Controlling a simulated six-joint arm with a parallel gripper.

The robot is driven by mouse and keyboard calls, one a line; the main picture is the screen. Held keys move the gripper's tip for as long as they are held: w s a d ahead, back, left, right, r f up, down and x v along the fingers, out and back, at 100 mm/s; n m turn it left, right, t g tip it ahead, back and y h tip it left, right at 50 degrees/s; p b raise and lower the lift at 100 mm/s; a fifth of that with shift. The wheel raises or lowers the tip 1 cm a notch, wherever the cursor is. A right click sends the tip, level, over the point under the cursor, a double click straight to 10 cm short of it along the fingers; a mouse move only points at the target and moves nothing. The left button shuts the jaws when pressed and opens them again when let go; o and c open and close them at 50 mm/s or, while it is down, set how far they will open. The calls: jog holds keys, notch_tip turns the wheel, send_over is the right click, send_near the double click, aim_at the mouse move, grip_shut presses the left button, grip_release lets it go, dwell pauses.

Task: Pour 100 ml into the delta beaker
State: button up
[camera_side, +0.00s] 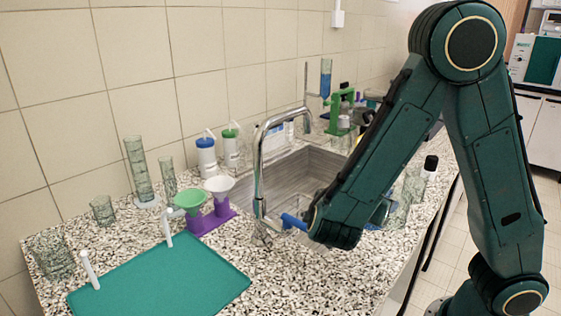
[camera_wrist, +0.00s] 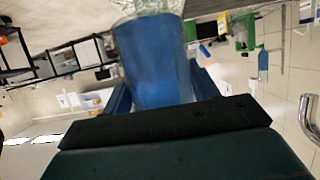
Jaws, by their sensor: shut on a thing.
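My gripper (camera_side: 285,221) is low over the counter beside the tap, its blue fingers pointing left. In the wrist view my gripper (camera_wrist: 160,88) is shut on a clear glass vessel of blue liquid (camera_wrist: 152,62), with a finger on each side. Faint clear glass shows by the fingertips in the side view; its tilt is hard to tell. Clear glass beakers stand at the left, a small one (camera_side: 102,210) and a wider one (camera_side: 52,255). More clear glassware (camera_side: 408,190) stands right of my arm, partly hidden. No label shows which is the delta beaker.
The metal tap (camera_side: 260,165) and sink (camera_side: 300,168) are close to my gripper. Green and white funnels (camera_side: 190,198) sit in a purple stand (camera_side: 211,219). Tall glass cylinders (camera_side: 138,168) stand near the wall. A teal mat (camera_side: 165,278) lies at the front left.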

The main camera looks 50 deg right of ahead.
jog(key=shift+w+d, duration=0.15)
jog(key=shift+d, duration=0.35)
jog(key=w+d+f, duration=0.2)
jog(key=w+d, duration=0.3)
jog(key=d, duration=0.2)
jog(key=w+d+f, duration=0.3)
jog(key=w+d, duration=0.2)
jog(key=d, duration=0.2)
jog(key=w+r+x, duration=0.1)
jog(key=x, duration=0.7)
jog(key=w+d+r+x, duration=0.1)
jog(key=r+x, duration=0.1)
jog(key=x, duration=0.6)
jog(key=shift+d, duration=0.5)
jog(key=shift+s+r, duration=0.1)
jog(key=shift+s, duration=0.1)
jog(key=shift+s+r+m+t+h, duration=0.2)
jog(key=shift+s+m+t, duration=0.35)
jog(key=shift+m+t, duration=0.5)
jog(key=shift+s+r+m+t+h, duration=0.15)
jog(key=shift+s+m+t, duration=0.55)
jog(key=shift+m, duration=0.65)
jog(key=shift+r+m+t, duration=0.55)
jog(key=shift+r+m, duration=0.15)
jog(key=shift+r, duration=0.2)
